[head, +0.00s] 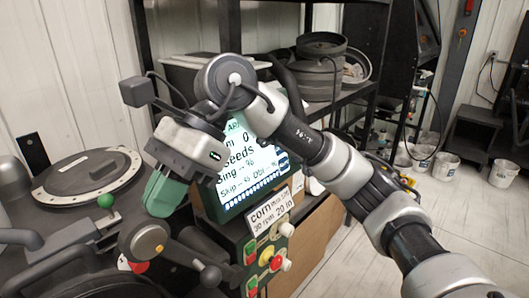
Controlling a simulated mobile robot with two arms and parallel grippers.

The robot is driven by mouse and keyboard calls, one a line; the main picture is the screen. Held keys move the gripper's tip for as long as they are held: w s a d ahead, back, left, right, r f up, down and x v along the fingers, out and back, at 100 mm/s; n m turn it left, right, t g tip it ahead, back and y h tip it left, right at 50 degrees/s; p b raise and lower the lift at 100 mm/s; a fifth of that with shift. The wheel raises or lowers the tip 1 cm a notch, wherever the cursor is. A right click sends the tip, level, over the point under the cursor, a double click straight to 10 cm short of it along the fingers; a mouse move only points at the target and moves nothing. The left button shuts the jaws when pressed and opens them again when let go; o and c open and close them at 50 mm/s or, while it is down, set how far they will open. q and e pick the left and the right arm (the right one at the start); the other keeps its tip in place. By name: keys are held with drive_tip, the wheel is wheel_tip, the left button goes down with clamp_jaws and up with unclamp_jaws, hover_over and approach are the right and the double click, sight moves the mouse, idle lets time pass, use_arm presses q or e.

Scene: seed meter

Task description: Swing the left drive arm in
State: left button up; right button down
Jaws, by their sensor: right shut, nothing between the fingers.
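My right gripper (163,194), with green fingers, is shut and empty. It points down above and slightly right of the pivot, and appears apart from it, though the gap in depth is unclear. A lever with a green ball (106,201) stands left of the pivot. My left gripper is not in view.
A round metal cover (86,174) lies at the left. A screen (253,170) stands right of my gripper, with a corn card (272,213) and a button panel (268,260) below. Behind is a shelf with dark round parts (308,75). White buckets (446,165) stand on the floor.

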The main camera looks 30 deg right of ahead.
use_arm(q)
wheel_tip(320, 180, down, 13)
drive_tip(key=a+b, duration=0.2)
drive_tip(key=b, duration=1)
use_arm(e)
drive_tip(key=s+a+f+t+h, duration=0.1)
drive_tip(key=s+a+f+h, duration=0.2)
drive_tip(key=a+f, duration=1.1)
drive_tip(key=s, duration=0.2)
drive_tip(key=shift+s+a, duration=0.3)
drive_tip(key=shift+a, duration=0.1)
use_arm(q)
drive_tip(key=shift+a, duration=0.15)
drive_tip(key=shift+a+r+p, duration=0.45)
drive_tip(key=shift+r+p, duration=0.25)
drive_tip(key=shift+p, duration=0.05)
use_arm(e)
drive_tip(key=s+a+r, duration=0.2)
drive_tip(key=a+r, duration=0.2)
drive_tip(key=r, duration=0.8)
drive_tip(key=shift+a+r, duration=0.2)
drive_tip(key=shift+r, duration=0.2)
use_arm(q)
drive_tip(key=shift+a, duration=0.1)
